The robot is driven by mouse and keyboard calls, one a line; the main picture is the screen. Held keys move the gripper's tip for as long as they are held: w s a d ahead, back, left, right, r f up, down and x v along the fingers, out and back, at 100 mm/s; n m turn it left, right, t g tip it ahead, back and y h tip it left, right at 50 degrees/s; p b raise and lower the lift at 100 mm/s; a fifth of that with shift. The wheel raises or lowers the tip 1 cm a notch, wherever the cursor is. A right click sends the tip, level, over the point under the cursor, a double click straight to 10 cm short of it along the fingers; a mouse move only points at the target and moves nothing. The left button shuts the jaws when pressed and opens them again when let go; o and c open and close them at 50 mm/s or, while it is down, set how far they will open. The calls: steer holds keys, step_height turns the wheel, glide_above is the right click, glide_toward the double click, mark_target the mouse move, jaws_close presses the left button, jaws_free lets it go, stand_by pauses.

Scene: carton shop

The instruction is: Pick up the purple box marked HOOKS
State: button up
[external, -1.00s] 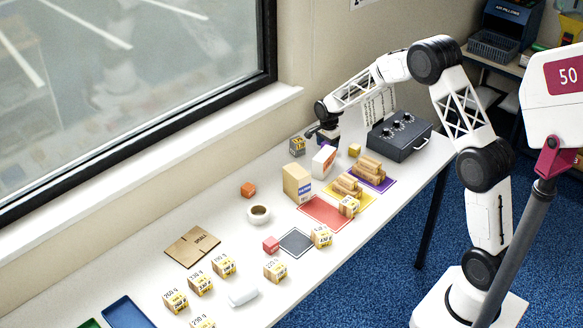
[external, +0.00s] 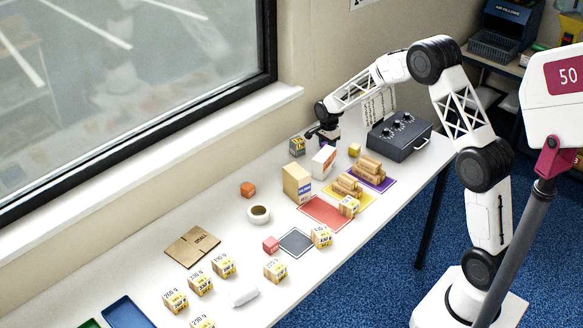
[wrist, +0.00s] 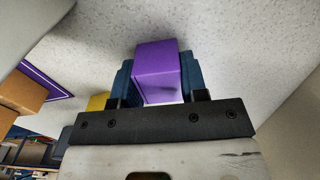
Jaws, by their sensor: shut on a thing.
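The purple box (wrist: 157,68) sits between the two dark blue fingers of my gripper (wrist: 158,80) in the wrist view, with a finger against each side. No HOOKS marking shows on the faces in sight. In the external view my gripper (external: 323,135) is at the far part of the white table, behind the white-and-orange box, and points down. There the purple box is mostly hidden by the gripper and the box in front. I cannot tell whether it touches the table.
A small yellow box (external: 354,150) and a dark control box (external: 399,136) are to the right.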

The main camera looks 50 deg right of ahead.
steer(key=shift+r, duration=0.1)
steer(key=shift+r, duration=4.95)
steer(key=shift+a, duration=0.1)
